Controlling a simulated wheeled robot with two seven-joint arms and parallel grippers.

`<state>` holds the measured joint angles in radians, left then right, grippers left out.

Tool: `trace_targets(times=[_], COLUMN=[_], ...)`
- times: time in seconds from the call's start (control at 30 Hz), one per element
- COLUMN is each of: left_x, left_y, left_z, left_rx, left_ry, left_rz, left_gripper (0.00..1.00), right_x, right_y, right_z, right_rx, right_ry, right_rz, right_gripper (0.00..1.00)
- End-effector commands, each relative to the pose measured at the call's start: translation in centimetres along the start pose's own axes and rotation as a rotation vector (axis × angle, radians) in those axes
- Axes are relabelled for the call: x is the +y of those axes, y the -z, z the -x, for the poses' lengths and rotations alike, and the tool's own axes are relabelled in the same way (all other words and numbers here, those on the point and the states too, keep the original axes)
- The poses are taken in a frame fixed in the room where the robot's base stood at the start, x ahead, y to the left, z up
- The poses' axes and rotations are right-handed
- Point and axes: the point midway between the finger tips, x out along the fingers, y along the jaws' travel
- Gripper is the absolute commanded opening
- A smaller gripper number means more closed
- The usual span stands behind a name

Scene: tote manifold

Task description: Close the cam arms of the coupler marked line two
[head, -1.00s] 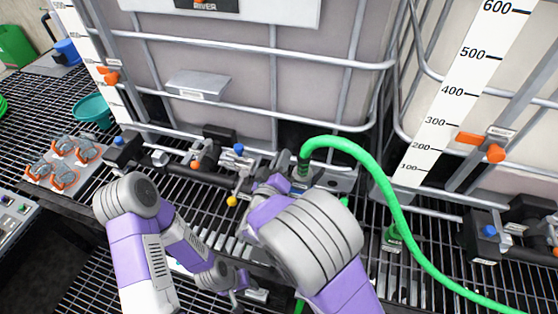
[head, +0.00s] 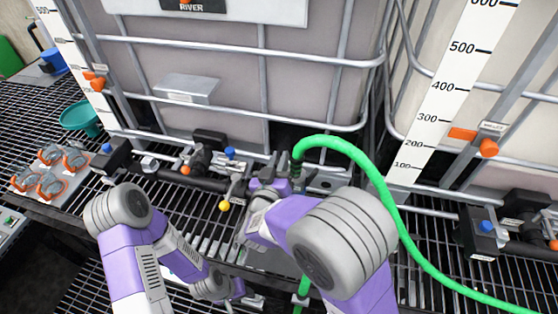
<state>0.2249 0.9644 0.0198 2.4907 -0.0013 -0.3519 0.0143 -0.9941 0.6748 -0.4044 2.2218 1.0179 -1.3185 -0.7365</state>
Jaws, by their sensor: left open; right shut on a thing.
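The green hose (head: 372,172) arches over and comes down at a dark coupler (head: 296,168) in front of the middle tank. No line marking is readable there, and its cam arms are mostly hidden behind my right gripper. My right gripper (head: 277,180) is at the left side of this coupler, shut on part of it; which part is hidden. My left gripper (head: 238,296) is low at the bottom of the picture, below the grating edge and apart from the coupler. It is open, with its fingertips small and partly cut off.
A black pipe with a yellow-knobbed lever (head: 224,206) runs left of the coupler. A blue-topped valve block (head: 484,228) stands at the right. Grating in front is partly free.

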Motion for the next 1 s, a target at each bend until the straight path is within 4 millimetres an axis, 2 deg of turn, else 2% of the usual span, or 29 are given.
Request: trace_targets(times=[0.27, 0.3, 0.43, 0.83, 1.0], left_x=[0.0, 0.0, 0.0, 0.02, 0.22], left_y=[0.0, 0.0, 0.0, 0.0, -0.03], left_z=[0.0, 0.0, 0.0, 0.04, 0.58], left_rx=[0.0, 0.0, 0.0, 0.0, 0.0], left_ry=[0.0, 0.0, 0.0, 0.0, 0.0], left_rz=[0.0, 0.0, 0.0, 0.0, 0.0], left_gripper=[0.41, 0.41, 0.41, 0.41, 0.41], right_x=[0.02, 0.02, 0.01, 0.05, -0.33], right_y=[-0.11, -0.12, -0.1, -0.04, 0.06], right_z=[0.01, 0.01, 0.0, -0.03, -0.01], right_rx=[-0.003, -0.003, -0.003, -0.001, -0.001], right_ry=[0.0, 0.0, 0.0, -0.002, -0.001], right_rz=[0.0, 0.0, 0.0, 0.005, 0.09], right_gripper=[0.0, 0.19, 0.37, 0.37, 0.37])
